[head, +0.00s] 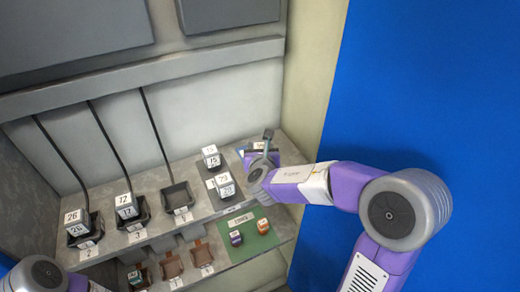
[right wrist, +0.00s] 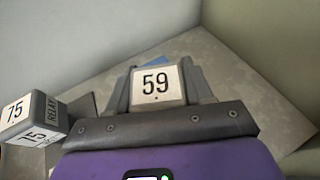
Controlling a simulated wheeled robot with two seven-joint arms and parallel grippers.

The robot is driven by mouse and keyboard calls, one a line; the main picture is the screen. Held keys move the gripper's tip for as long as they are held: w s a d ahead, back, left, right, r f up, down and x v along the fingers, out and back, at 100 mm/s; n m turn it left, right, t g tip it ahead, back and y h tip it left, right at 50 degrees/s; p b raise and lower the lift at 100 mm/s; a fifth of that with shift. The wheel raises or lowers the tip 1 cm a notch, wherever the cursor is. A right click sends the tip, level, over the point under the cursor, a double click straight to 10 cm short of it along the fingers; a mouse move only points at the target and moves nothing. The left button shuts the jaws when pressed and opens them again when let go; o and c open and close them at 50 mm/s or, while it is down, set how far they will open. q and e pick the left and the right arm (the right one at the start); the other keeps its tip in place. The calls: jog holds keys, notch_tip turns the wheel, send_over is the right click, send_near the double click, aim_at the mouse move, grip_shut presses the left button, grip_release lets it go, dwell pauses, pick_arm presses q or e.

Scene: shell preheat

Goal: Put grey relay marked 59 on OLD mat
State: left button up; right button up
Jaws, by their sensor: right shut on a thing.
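My right gripper (right wrist: 158,88) is shut on the grey relay marked 59 (right wrist: 156,84), whose pale numbered face shows between the fingers in the right wrist view. In the head view my right gripper (head: 266,150) is over the far right end of the upper shelf, and the relay in it is hard to make out. A blue patch (head: 245,152), perhaps a mat, lies beside and under the gripper. Blue also shows just behind the relay in the right wrist view (right wrist: 152,62). I cannot read the word OLD anywhere. My left gripper is out of view.
A relay marked 75 (right wrist: 22,122) stands left of the gripper. Another numbered relay (head: 225,186) stands nearer the shelf edge. Black sockets hold relays 26 (head: 76,218) and 17 (head: 126,203); one socket (head: 178,197) is empty. A green mat (head: 262,243) with small blocks lies below.

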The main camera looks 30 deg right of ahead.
jog(key=shift+f, duration=0.15)
jog(key=o, duration=1.1)
jog(key=shift+r, duration=0.2)
jog(key=p+v, duration=0.2)
jog(key=v, duration=0.9)
jog(key=shift+s+a+r, duration=0.1)
jog(key=shift+s+a, duration=0.15)
jog(key=shift+s, duration=0.15)
